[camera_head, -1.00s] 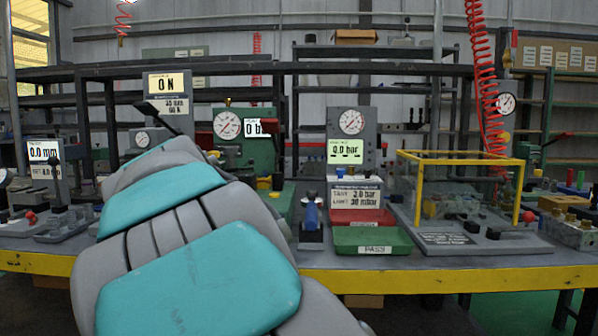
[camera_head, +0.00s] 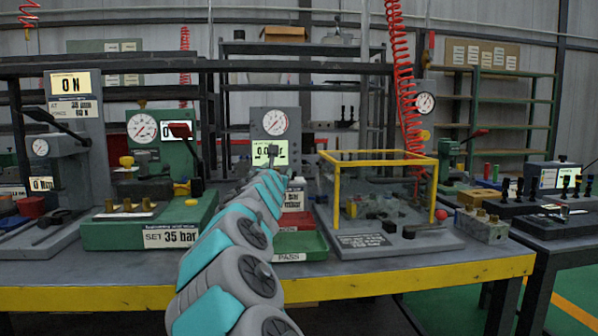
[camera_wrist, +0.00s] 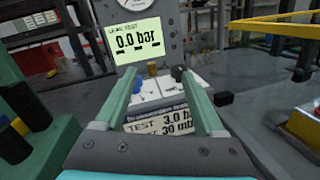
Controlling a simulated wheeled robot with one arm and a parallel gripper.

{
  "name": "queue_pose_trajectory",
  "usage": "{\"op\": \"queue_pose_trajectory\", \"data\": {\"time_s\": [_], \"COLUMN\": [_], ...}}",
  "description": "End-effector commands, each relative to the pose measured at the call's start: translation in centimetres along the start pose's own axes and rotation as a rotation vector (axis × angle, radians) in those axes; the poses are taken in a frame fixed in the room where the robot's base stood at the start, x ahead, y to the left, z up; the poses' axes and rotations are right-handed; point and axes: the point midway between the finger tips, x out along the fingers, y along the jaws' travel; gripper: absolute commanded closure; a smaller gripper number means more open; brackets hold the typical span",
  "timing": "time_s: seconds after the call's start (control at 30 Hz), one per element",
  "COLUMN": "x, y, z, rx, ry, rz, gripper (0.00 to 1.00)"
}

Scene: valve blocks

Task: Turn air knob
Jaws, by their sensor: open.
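The leak test station with its grey gauge panel (camera_head: 270,122) and lit display stands at the middle of the bench. The display reads 0.0 bar in the wrist view (camera_wrist: 138,40). My gripper (camera_wrist: 160,80) points at the station, its two green fingers apart with nothing held. I cannot tell which is the air knob, nor whether the finger touches the dark knob. In the head view my arm hides most of the station's base.
A yellow-framed clear enclosure (camera_head: 378,190) stands just right of the station. A green tray (camera_head: 308,243) marked PASS lies in front. A green test stand marked 35 bar (camera_head: 145,225) is on the left. A red coiled hose (camera_head: 402,85) hangs behind the enclosure.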

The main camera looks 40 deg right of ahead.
Motion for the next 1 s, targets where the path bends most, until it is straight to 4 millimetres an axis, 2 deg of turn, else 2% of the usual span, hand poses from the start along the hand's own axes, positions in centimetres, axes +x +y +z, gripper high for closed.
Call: {"op": "queue_pose_trajectory", "data": {"time_s": [0.07,0.2,0.47,1.0], "x": [1.1,1.9,3.2,8.2], "y": [-1.8,-2.9,-2.9,-2.8], "z": [-0.8,-1.9,-1.9,-2.0], "rx": [-0.123,-0.241,-0.255,-0.25], "ry": [0.017,0.04,0.045,0.044], "rz": [-0.011,-0.011,-0.008,-0.007], "gripper": [0.29,0.29,0.29,0.29]}}
